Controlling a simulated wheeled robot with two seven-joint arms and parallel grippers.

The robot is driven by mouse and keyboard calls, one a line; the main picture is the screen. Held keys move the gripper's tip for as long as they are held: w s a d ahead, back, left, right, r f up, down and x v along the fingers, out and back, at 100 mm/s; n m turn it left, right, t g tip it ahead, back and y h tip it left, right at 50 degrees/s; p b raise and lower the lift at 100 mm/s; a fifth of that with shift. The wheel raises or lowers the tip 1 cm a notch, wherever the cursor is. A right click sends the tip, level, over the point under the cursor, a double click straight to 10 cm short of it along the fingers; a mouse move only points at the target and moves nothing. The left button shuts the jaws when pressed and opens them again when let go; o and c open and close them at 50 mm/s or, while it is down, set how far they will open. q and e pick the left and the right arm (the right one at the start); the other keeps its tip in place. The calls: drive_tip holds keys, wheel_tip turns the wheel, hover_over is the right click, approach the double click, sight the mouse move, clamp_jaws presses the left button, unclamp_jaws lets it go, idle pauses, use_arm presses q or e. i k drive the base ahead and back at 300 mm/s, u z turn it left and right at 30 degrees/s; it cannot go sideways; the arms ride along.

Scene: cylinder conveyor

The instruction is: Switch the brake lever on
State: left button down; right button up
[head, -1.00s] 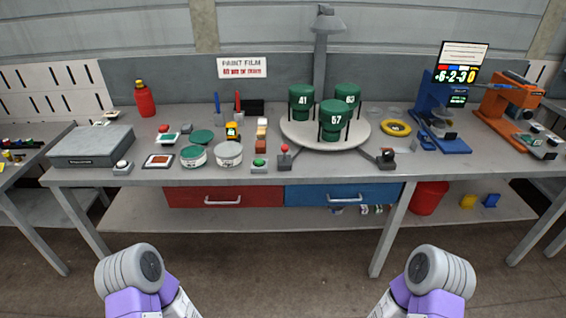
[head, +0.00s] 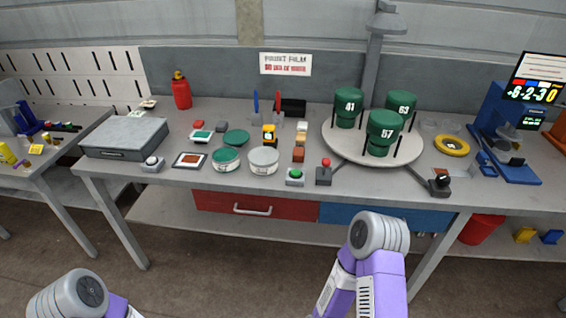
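A small lever with a red knob on a dark box (head: 324,173) stands upright at the bench's front edge, left of the turntable. A dark unit with a black knob (head: 440,183) sits at the front right, at the end of a turntable leg. I cannot tell which of the two is the brake lever, as no label is readable. Rounded grey and purple parts of my two arms show at the bottom, below and apart from the bench. Both of my grippers are out of view.
The grey turntable (head: 340,150) bears green cups marked 41, 63 and 57. A green button (head: 295,176) is left of the red-knobbed lever. Round tins (head: 264,161), a grey case (head: 125,138) and a blue stand (head: 515,155) also occupy the bench (head: 230,190).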

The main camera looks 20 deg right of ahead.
sight(325, 163)
drive_tip(key=z, duration=0.1)
drive_tip(key=i, duration=0.95)
drive_tip(key=z, duration=0.7)
